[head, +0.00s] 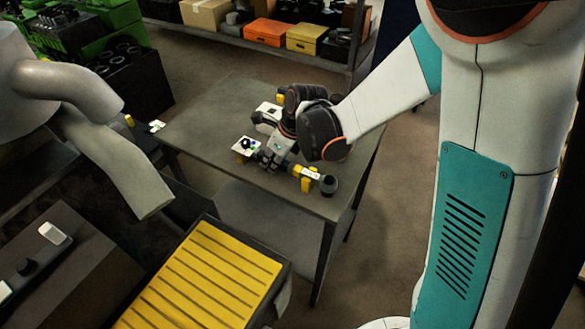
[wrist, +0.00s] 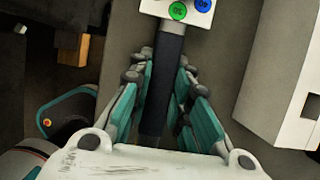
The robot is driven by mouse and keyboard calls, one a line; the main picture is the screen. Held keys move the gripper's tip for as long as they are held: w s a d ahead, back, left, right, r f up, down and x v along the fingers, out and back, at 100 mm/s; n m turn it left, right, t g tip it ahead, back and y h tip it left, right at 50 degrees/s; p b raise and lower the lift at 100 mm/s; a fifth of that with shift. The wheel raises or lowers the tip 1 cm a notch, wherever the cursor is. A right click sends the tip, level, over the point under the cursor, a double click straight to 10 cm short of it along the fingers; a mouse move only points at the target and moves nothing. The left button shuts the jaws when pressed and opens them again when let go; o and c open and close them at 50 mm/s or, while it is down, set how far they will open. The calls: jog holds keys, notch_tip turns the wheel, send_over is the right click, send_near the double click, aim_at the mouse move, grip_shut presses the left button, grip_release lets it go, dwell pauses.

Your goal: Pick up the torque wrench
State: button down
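The torque wrench appears to be the dark bar (wrist: 168,65) that runs lengthwise between my fingers in the wrist view. Its upper end passes beneath a white plate with green and blue numbered dots (wrist: 180,10). My gripper (wrist: 164,78) has its teal fingers on either side of the bar, with a gap showing on the right; contact on the left is unclear. In the head view, my gripper (head: 281,146) is low over the grey table and hides part of what lies there. The dotted white plate (head: 245,145) shows just left of it.
The grey table (head: 205,110) has bare room at its back left. A dark rod with a round end (head: 329,185) and a yellow support (head: 306,184) lie near its right edge. A yellow slatted top (head: 205,275) is in front. A pale box (wrist: 280,80) stands right in the wrist view.

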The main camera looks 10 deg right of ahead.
aim_at(273, 158)
dwell(0.4)
notch_tip(273, 158, up, 20)
jog(key=p, duration=0.7)
jog(key=shift+s, duration=0.1)
jog(key=c, duration=2.2)
grip_release()
grip_shut()
